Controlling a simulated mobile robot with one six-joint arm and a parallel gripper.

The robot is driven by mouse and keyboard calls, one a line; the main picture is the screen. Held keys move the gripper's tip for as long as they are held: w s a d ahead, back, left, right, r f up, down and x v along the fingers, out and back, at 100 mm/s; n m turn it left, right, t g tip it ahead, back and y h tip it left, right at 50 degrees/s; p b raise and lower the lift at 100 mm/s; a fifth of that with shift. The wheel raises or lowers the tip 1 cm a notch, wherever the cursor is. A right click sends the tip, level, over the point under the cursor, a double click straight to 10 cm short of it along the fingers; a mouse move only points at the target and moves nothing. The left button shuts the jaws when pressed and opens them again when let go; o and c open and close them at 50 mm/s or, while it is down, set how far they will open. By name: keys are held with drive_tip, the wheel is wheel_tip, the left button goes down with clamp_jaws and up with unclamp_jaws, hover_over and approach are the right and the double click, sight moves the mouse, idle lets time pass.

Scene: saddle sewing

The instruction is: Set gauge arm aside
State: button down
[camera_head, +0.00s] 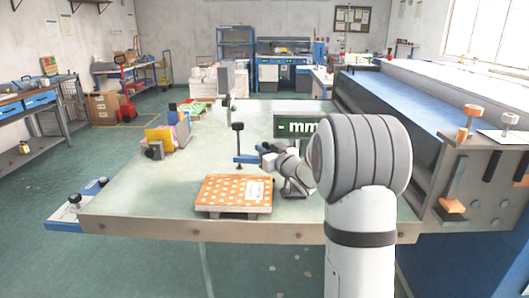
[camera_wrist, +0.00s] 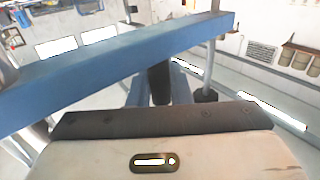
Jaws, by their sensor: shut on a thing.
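The gauge arm (camera_head: 246,159) is a blue bar with a dark upright post and knob at its left end. It is above the pale table, left of my gripper (camera_head: 267,154). My gripper is shut on the bar, though my arm hides part of the grasp in the head view. In the wrist view the blue bar (camera_wrist: 110,72) crosses the picture at a slant, close in front of the pale gripper body. The fingertips are hard to make out there. I cannot tell whether the post touches the table.
An orange dotted block (camera_head: 232,190) lies near the table's front edge. A yellow and pink item with a dark knob (camera_head: 160,140) stands at the left. The pale tabletop (camera_head: 135,195) is bare at front left.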

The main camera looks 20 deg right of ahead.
drive_tip(key=c, duration=1.4)
unclamp_jaws()
drive_tip(key=shift+s, duration=0.15)
drive_tip(key=b+v, duration=0.1)
drive_tip(key=v, duration=0.6)
drive_tip(key=shift+s+d, duration=0.15)
drive_tip(key=shift+s, duration=0.15)
